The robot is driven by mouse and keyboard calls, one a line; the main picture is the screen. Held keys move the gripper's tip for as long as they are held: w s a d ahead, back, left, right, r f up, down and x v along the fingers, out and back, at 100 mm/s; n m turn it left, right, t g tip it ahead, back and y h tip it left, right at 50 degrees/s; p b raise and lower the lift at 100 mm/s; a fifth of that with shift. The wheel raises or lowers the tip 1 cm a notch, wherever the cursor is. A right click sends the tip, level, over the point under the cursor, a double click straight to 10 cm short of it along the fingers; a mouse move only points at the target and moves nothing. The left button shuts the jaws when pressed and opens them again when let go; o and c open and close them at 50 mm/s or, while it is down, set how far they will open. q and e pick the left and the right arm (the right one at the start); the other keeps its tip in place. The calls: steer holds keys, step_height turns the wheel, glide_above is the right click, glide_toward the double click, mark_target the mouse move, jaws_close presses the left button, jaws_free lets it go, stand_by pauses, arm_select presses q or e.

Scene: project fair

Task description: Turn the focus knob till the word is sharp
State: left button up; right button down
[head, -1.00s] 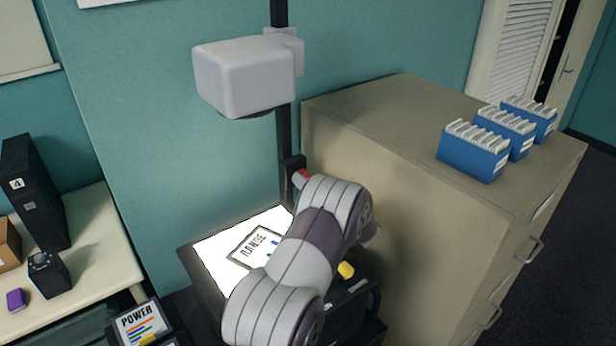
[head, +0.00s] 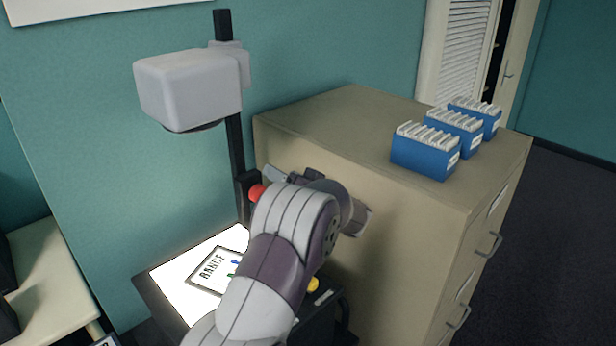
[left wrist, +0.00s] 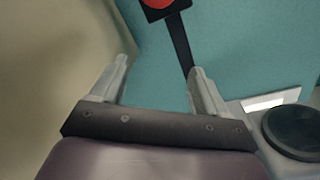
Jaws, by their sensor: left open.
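The overhead projector has a grey head (head: 185,88) on a black post (head: 235,160) above its bright stage (head: 172,282). A card on the stage (head: 213,268) reads RANGE; its right part is hidden behind my arm. The red round knob (head: 257,192) is on the post and shows at the top edge of the left wrist view (left wrist: 160,3). My left gripper (left wrist: 162,70) is open and empty, apart from the knob. In the head view it is just right of the knob, partly hidden by my arm. No projected word is visible. My right gripper is out of view.
A beige cabinet (head: 350,125) stands close on the right, with blue card boxes (head: 425,158) on top. A pale table (head: 48,265) is at the left. A yellow thing (head: 313,284) shows beside my forearm. The projector head's dark lens (left wrist: 295,132) is at lower right in the wrist view.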

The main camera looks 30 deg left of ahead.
arm_select(q)
steer(key=w+d+r, duration=0.1)
steer(key=d+r, duration=0.2)
steer(key=d, duration=0.3)
steer(key=shift+r+b, duration=0.4)
steer(key=shift+b, duration=0.05)
steer(key=shift+d, duration=0.1)
